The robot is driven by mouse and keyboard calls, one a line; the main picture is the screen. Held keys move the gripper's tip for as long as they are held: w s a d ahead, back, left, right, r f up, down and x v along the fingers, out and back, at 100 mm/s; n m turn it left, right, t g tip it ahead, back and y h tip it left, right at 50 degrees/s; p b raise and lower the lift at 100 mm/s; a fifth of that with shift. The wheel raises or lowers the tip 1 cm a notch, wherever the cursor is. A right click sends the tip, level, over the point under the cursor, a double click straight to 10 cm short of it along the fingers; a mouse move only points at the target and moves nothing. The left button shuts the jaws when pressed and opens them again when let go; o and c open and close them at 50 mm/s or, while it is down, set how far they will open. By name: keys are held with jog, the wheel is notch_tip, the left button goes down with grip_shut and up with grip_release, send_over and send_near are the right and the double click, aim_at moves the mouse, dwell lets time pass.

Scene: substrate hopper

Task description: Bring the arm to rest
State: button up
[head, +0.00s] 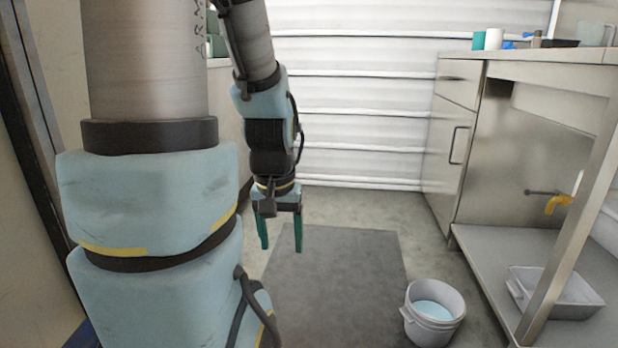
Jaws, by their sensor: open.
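My arm hangs down on the left side of the head view, with thick grey and light blue links close to the camera. My gripper (281,246) points downward with its two green fingers spread apart and nothing between them. It is over the far left part of the dark grey floor mat (335,290), and its height above the mat is hard to tell. Part of the scene behind the arm's big links is hidden.
A white bucket (447,325) with pale blue contents stands at the mat's right edge. A steel counter (540,75) runs along the right, with a grey tub (580,308) on its lower shelf and a yellow tap (558,203) above. A ribbed white shutter (370,120) closes the back.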

notch_tip(320, 180, up, 42)
jog(key=p, duration=4)
